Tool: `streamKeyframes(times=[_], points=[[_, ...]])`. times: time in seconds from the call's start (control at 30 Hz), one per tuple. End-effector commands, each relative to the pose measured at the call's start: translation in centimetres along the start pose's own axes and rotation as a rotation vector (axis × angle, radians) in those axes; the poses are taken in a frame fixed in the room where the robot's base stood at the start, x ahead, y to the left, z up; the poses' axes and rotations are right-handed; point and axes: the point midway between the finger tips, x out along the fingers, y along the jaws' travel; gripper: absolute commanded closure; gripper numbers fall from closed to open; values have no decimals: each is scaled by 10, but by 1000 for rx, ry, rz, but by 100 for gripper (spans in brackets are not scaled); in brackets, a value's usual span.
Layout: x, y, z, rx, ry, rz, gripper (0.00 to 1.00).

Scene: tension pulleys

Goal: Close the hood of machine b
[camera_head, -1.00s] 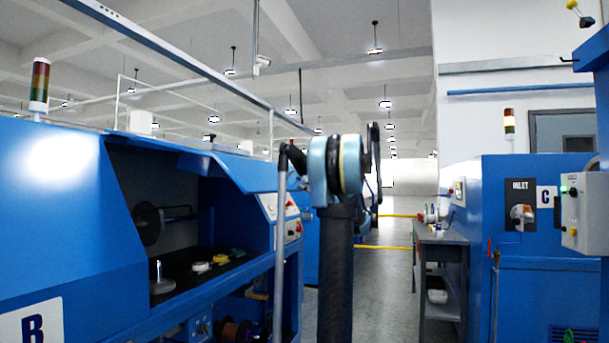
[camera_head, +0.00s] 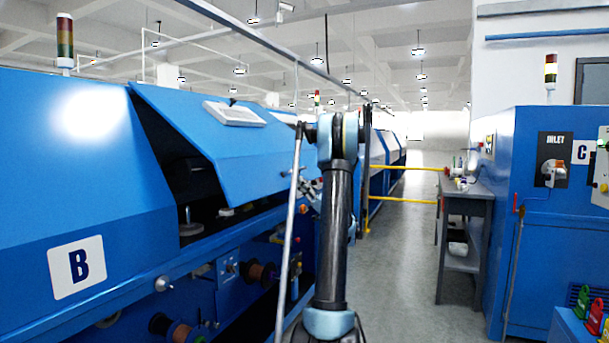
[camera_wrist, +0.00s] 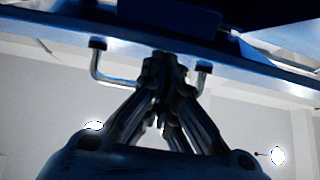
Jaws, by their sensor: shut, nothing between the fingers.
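Machine b (camera_head: 120,215), blue with a white "B" plate (camera_head: 76,266), stands at the left in the head view. Its blue hood (camera_head: 215,150) is tilted partway down, with a dark opening showing at its left and below it. In the wrist view, my gripper (camera_wrist: 163,62) is shut and empty, with its fingertips at the hood's edge. They are between the two ends of a metal bar handle (camera_wrist: 101,72); whether they touch it I cannot tell. In the head view my arm largely hides the gripper.
Spools (camera_head: 262,272) sit on the machine's lower front. A grey side table (camera_head: 468,200) and the blue machine C (camera_head: 560,220) stand at the right. A yellow rail (camera_head: 400,168) crosses the aisle behind. The grey floor (camera_head: 400,280) between is clear.

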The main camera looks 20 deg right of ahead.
Motion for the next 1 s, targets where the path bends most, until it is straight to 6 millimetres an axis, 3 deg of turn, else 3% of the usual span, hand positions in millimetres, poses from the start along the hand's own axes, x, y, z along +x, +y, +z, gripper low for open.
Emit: streamKeyframes(times=[0.3, 0.5, 0.7, 1.0], points=[[1, 6, 87, -5, -1, 5, 100], [9, 6, 134, -5, 0, 6, 100], [18, 7, 167, -6, 0, 8, 100], [25, 7, 191, -8, 0, 8, 100]])
